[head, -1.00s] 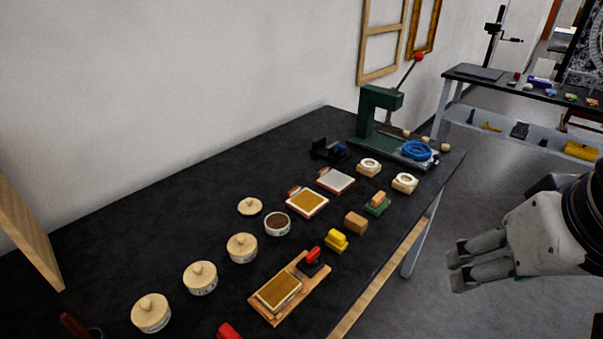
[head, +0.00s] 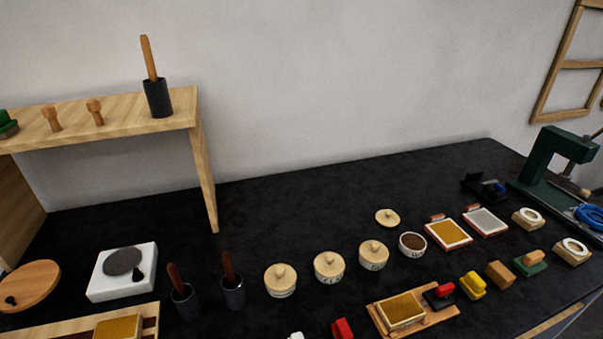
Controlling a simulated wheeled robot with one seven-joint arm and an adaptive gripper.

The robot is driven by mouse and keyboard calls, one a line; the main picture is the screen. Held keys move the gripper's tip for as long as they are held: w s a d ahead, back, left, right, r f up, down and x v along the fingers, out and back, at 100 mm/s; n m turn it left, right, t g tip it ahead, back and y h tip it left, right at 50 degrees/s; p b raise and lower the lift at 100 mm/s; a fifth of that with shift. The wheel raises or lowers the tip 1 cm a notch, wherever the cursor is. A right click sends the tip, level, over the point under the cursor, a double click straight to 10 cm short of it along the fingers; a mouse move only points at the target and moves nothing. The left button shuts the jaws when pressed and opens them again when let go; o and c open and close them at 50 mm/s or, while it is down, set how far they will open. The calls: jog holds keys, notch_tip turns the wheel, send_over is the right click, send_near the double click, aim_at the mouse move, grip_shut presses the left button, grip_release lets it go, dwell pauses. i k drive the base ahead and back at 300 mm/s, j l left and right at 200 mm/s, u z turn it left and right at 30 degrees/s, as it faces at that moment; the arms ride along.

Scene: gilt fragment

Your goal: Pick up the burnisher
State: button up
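I cannot tell for sure which thing is the burnisher. Two dark cups (head: 186,304) (head: 233,293) stand on the black table, each with a reddish-brown wooden handle (head: 227,266) sticking up. A third dark cup (head: 157,98) with a long wooden handle (head: 149,58) stands on the wooden shelf. The lower ends of these handles are hidden in the cups. My gripper is not in view now.
The wooden shelf (head: 120,120) stands at the left of the black table (head: 300,205). A white slab (head: 112,285) and several lidded pots (head: 329,267) stand along the front. Gold pads and stamps lie right, near a green press (head: 555,160). The table's back middle is clear.

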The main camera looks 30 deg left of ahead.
aim_at(175, 278)
jog(key=u, duration=1.65)
jog(key=k+j+z, duration=0.1)
jog(key=j, duration=0.2)
jog(key=k+j+z, duration=0.1)
jog(key=j, duration=0.15)
jog(key=i+j+z, duration=0.2)
jog(key=j, duration=0.15)
jog(key=i+j+z, duration=0.2)
jog(key=j, duration=0.2)
jog(key=j+z, duration=0.2)
jog(key=j, duration=0.15)
